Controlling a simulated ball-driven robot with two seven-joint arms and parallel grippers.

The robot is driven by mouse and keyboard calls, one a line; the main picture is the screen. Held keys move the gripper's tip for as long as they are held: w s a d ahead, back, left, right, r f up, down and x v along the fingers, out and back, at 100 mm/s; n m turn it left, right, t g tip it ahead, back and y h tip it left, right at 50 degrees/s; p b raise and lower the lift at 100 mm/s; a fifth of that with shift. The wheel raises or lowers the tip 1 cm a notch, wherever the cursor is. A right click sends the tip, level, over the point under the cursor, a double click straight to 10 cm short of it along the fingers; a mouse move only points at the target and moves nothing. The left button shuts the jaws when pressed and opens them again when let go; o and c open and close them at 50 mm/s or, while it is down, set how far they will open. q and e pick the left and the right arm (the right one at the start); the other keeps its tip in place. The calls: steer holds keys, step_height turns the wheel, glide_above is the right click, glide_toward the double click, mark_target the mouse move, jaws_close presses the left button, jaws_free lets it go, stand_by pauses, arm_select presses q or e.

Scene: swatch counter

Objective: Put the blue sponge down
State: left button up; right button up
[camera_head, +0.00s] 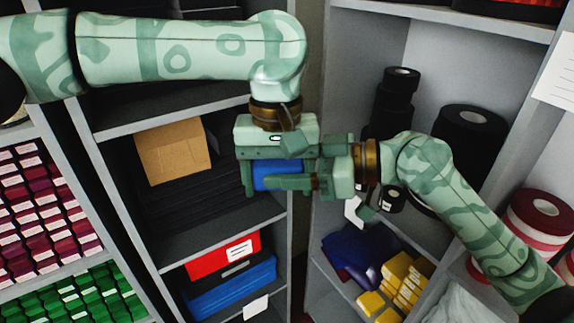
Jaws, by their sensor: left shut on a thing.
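The blue sponge (276,170) is in the middle of the head view, partly hidden by fingers. My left gripper (279,187) comes down from above and is shut on the sponge, with one finger at its left side. My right gripper (280,162) comes in from the right. Its fingers are apart, one above and one in front of the sponge, overlapping my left gripper in the picture. Whether the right fingers touch the sponge cannot be told.
Behind are shelves with a cardboard box (172,151), a red box (222,256) and a blue box (233,290). Black rolls (468,135) and yellow blocks (398,270) stand on the right shelves. Red and green swatches fill the left racks.

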arm_select(q)
steer(key=o, duration=1.1)
steer(key=shift+w+a, duration=0.1)
steer(key=shift+w, duration=0.15)
arm_select(e)
steer(key=shift+s+a+r, duration=0.1)
steer(key=shift+s+a, duration=0.15)
steer(key=shift+s, duration=0.1)
steer(key=shift+c, duration=1.1)
arm_select(q)
steer(key=shift+o, duration=1.2)
arm_select(e)
steer(key=shift+c, duration=0.7)
arm_select(q)
steer(key=shift+s, duration=0.15)
